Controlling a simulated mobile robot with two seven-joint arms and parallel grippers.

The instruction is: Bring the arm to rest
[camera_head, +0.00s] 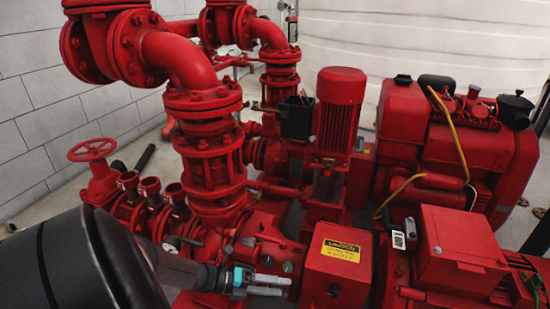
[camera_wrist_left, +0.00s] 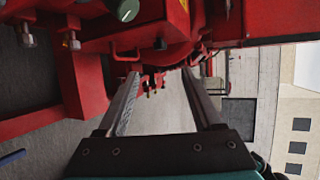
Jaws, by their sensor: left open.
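My left arm comes in from the lower left of the head view, large and dark in the corner. My left gripper (camera_head: 283,286) is in front of the lower part of the red pump set (camera_head: 215,150). In the left wrist view the two fingers of my left gripper (camera_wrist_left: 160,72) stand apart with nothing between them. Red pump parts lie beyond the fingertips there. I cannot tell how close the fingers are to the red metal. My right gripper is not seen.
A red handwheel (camera_head: 92,150) and valves stand at the left. A red box with a yellow label (camera_head: 341,250) is right of the gripper. A vertical red motor (camera_head: 339,110) and a red engine (camera_head: 425,140) stand behind. A grey block wall (camera_head: 40,110) is at the left.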

